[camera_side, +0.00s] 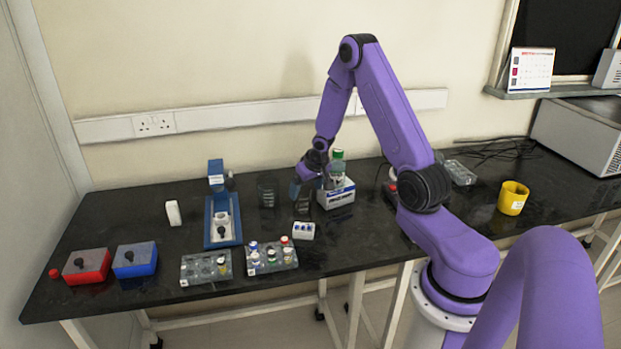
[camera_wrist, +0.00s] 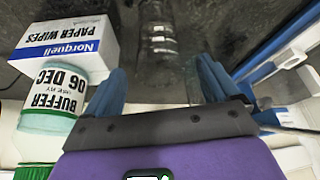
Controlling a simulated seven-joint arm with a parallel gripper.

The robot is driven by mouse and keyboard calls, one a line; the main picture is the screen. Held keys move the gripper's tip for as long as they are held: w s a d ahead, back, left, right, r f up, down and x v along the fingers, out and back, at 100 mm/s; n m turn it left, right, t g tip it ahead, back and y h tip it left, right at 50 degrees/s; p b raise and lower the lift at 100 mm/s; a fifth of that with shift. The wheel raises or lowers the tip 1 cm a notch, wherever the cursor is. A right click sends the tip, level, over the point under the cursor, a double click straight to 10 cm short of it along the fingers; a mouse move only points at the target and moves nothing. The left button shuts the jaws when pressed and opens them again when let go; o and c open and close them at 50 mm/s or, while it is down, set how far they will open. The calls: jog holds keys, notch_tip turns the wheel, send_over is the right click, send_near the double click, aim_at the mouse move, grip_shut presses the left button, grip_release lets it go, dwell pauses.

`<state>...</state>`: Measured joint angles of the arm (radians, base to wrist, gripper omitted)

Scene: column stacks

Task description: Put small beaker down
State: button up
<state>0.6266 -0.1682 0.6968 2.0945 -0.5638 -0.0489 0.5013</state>
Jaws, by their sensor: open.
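The small beaker (camera_side: 303,203) is clear glass and stands on the dark bench just below my gripper (camera_side: 303,187), left of the paper wipes box. In the wrist view, clear glass (camera_wrist: 158,42) shows ahead of and between the blue fingertips of my gripper (camera_wrist: 160,82). The fingers are spread, with a gap between them. The beaker's exact outline is hard to make out against the dark bench, and I cannot tell whether a finger touches it.
A paper wipes box (camera_side: 337,194) with a green-capped buffer bottle (camera_side: 337,168) stands close at right; the bottle also shows in the wrist view (camera_wrist: 50,105). A larger glass beaker (camera_side: 267,190) is at left. A white block (camera_side: 303,231) and vial racks (camera_side: 272,257) are in front.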

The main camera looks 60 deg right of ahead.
jog(key=s+a+r+n+g+y, duration=0.1)
jog(key=s+a+r+n, duration=0.25)
jog(key=a, duration=0.45)
jog(key=s+a+r+n, duration=0.25)
jog(key=a+r, duration=0.25)
jog(key=a, duration=0.3)
jog(key=s+a+r+n+g+y, duration=0.15)
jog(key=s+a+r, duration=0.25)
jog(key=a, duration=0.4)
jog(key=s+a+r+n, duration=0.1)
jog(key=s+a+n, duration=0.1)
jog(key=s, duration=0.5)
jog(key=s+a+r+n+g, duration=0.1)
jog(key=s+a+r+n, duration=0.1)
jog(key=s+n, duration=0.2)
jog(key=s+a+r+n, duration=0.1)
jog(key=s+a+n, duration=0.1)
jog(key=s, duration=0.7)
jog(key=shift+s+a+r+n, duration=0.2)
jog(key=shift+s+r+n, duration=0.15)
jog(key=shift+n, duration=0.4)
jog(key=shift+w+g, duration=0.1)
jog(key=shift+g, duration=0.15)
